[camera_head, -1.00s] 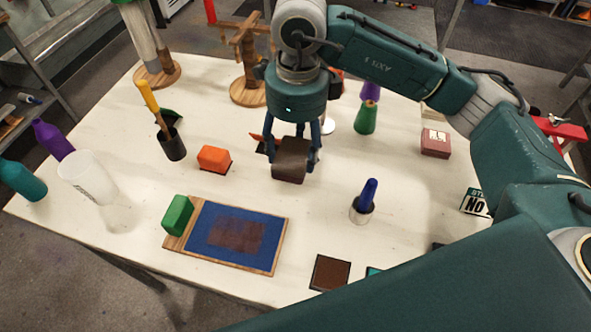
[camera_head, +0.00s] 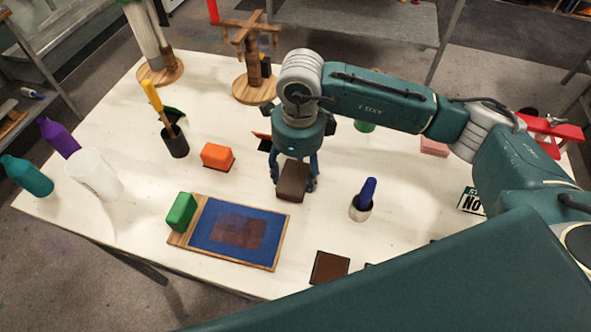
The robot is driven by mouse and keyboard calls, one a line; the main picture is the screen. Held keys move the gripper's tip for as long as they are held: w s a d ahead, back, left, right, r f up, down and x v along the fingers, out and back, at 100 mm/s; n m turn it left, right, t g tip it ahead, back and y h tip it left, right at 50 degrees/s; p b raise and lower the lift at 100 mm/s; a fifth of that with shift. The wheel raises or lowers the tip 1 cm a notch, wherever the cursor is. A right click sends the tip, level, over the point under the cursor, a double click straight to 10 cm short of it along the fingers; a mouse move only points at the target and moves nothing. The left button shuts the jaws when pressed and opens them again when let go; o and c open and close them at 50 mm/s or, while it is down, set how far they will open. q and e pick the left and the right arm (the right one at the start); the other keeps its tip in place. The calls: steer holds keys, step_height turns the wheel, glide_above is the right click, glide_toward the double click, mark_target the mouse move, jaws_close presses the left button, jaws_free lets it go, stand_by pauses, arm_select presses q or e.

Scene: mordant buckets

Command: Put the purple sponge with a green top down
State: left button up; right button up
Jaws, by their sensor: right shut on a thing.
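My right gripper (camera_head: 293,183) is shut on a dark brown block (camera_head: 292,187), with a finger on each side of it. The block is upright, low over the table to the right of the orange block; I cannot tell whether it touches the table. Its colour looks brown, and I cannot make out a purple body with a green top. A plain green block (camera_head: 181,211) stands at the left end of a wooden board (camera_head: 183,238). My left gripper is not in view.
The board bears a blue panel (camera_head: 262,222) with a brown patch. An orange block (camera_head: 217,155), a dark cup (camera_head: 175,142) and a blue-topped holder (camera_head: 362,208) stand around the block. A brown square (camera_head: 330,267) lies in front. White table (camera_head: 325,220) is clear between them.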

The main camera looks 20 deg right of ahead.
mark_target(297, 174)
steer(key=o, duration=1)
steer(key=shift+f, duration=0.1)
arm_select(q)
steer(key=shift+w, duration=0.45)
arm_select(e)
steer(key=shift+r, duration=0.45)
arm_select(q)
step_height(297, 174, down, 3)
steer(key=b, duration=0.3)
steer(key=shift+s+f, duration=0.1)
arm_select(e)
step_height(297, 174, up, 12)
steer(key=shift+s+d+f, duration=0.15)
steer(key=shift+d+f, duration=0.05)
steer(key=shift+f, duration=0.05)
